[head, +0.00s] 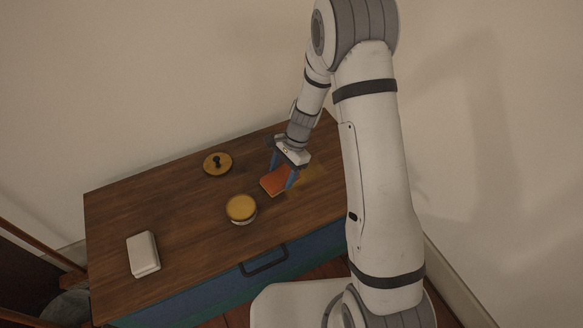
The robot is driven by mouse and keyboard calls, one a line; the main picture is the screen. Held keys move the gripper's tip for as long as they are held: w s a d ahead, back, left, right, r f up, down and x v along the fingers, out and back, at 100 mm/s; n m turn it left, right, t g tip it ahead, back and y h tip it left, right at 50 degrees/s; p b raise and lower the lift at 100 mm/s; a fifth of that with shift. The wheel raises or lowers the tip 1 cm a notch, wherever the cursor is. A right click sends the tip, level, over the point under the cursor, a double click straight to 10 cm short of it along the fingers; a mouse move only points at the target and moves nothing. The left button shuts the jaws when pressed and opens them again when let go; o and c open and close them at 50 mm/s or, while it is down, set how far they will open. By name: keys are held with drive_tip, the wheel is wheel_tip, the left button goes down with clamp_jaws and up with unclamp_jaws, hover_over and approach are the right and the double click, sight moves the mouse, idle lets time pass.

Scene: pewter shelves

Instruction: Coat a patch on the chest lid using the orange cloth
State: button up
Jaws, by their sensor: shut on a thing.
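My gripper (281,177) is shut on the orange cloth (273,185), a small folded pad, low over the right half of the chest lid (180,212). I cannot tell whether the cloth touches the wood. The lid is dark brown planks on a blue chest (220,288). A yellowish patch (312,179) shows on the lid just right of my gripper, partly hidden by it. A round open tin with a yellow-orange top (241,208) stands left of and nearer than the cloth.
A round yellow disc with a dark knob (217,162) lies toward the lid's back edge. A white block (143,254) lies near the left end. A dark handle (264,260) is on the chest's front. Walls stand behind and right. The lid's left middle is clear.

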drive_tip(key=shift+s+a+r, duration=0.1)
drive_tip(key=shift+a, duration=0.15)
drive_tip(key=shift+d, duration=0.15)
